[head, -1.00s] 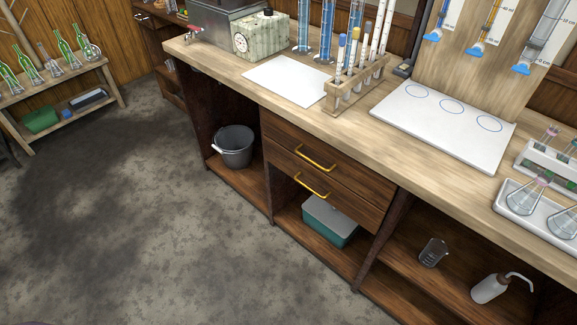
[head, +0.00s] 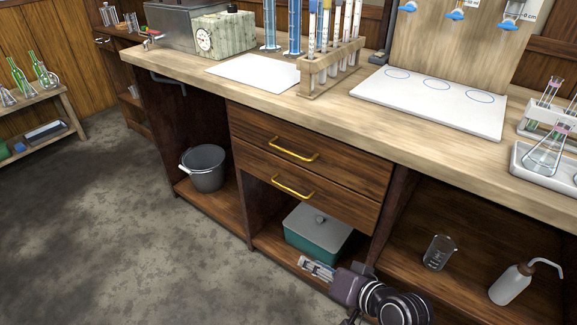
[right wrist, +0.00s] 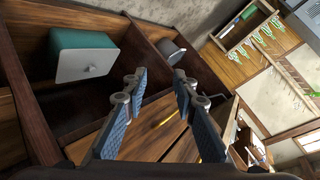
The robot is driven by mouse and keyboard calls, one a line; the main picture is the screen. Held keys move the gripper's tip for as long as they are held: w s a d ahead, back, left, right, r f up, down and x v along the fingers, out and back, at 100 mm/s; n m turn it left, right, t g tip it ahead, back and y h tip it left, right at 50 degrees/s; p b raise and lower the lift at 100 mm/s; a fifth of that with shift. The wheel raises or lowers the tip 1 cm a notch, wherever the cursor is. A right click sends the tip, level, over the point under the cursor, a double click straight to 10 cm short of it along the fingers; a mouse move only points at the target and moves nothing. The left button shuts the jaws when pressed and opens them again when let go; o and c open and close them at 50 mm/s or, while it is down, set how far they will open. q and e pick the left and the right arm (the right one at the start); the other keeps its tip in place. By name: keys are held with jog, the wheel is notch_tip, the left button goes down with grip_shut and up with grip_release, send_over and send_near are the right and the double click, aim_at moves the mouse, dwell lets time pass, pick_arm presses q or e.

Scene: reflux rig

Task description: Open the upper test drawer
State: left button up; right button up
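The upper drawer (head: 345,165) is a dark wooden front under the worktop, with a brass bar handle (head: 293,150). It looks shut, level with the lower drawer (head: 340,198), which has its own brass handle (head: 293,187). My right gripper (head: 312,268) is low in front of the bench, below both handles and apart from them. In the right wrist view its two blue-padded fingers (right wrist: 160,80) stand apart with nothing between them. Wooden drawer fronts and brass handles (right wrist: 167,119) show partly behind the fingers there. My left gripper is not in view.
Below the drawers a green box with a grey lid (head: 318,235) sits in an open shelf. A grey bucket (head: 203,168) is to the left, a beaker (head: 439,252) and wash bottle (head: 511,284) to the right. The floor (head: 120,240) in front is clear.

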jog(key=w+a+r+m+t+y, duration=0.3)
jog(key=w+r+m+t, duration=0.1)
jog(key=w+r, duration=0.6)
jog(key=m+t, duration=0.3)
jog(key=m, duration=0.1)
send_near(289, 153)
jog(key=x, duration=0.3)
jog(key=b+x, duration=0.1)
jog(key=x, duration=0.6)
jog(key=shift+d+f, duration=0.1)
jog(key=shift+f, duration=0.1)
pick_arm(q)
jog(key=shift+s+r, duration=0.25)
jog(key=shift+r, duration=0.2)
pick_arm(e)
jog(key=shift+w+a, duration=0.2)
jog(key=shift+w, duration=0.15)
jog(key=shift+c, duration=0.2)
grip_shut()
